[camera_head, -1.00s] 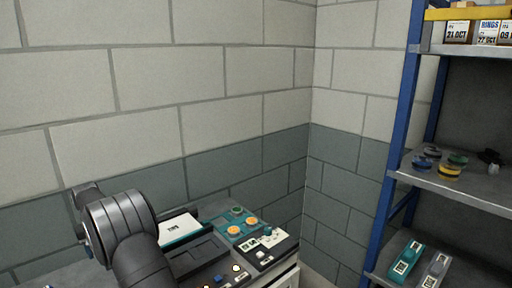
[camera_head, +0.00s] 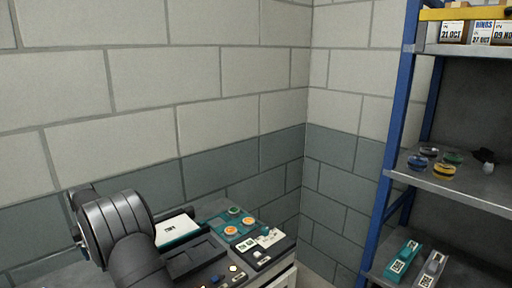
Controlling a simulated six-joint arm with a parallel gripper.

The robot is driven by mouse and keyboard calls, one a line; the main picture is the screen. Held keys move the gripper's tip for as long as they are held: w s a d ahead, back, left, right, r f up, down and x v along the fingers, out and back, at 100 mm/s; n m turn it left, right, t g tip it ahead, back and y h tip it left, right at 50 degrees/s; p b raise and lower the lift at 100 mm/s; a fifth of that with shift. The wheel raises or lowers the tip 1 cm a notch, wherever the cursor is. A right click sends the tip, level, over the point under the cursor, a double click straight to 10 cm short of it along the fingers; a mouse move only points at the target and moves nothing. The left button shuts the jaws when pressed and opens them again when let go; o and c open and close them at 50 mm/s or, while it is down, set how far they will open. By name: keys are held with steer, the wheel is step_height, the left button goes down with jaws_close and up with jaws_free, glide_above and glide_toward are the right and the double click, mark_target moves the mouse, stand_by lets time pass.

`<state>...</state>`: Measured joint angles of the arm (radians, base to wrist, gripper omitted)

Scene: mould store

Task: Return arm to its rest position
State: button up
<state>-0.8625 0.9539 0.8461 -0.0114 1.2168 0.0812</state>
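My dark grey arm shows at the lower left of the head view, with a large rounded joint in front of the bench. My gripper is not visible in this view, so I cannot see its fingers or whether it holds anything.
Behind my arm is a bench (camera_head: 283,268) with a dark tray (camera_head: 193,257), a white labelled card (camera_head: 177,229) and a teal plate (camera_head: 222,229) bearing orange discs (camera_head: 231,231). A blue-framed shelf (camera_head: 388,165) at right holds coloured rings (camera_head: 444,171), a teal block (camera_head: 401,261) and a grey block (camera_head: 432,268). Block walls close the corner.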

step_height(320, 180, up, 9)
step_height(320, 180, down, 12)
steer(key=shift+w+a+f, duration=0.1)
steer(key=shift+f, duration=0.05)
steer(key=r, duration=0.5)
steer(key=shift+w+d+r, duration=0.1)
steer(key=shift+w+d, duration=0.1)
steer(key=shift+d, duration=0.1)
steer(key=w+d+r, duration=0.4)
steer(key=d+r, duration=0.8)
steer(key=w+d+m, duration=0.2)
steer(key=w+d, duration=0.2)
steer(key=d, duration=0.9)
steer(key=w+d+m, duration=0.2)
steer(key=w+d, duration=0.3)
steer(key=d, duration=0.8)
steer(key=w+d+m, duration=0.2)
steer(key=w+d, duration=0.2)
steer(key=d, duration=1)
steer(key=shift+w+f+m+h, duration=0.15)
steer(key=shift+f+m+h, duration=0.15)
steer(key=shift+h, duration=0.1)
steer(key=shift+d, duration=0.1)
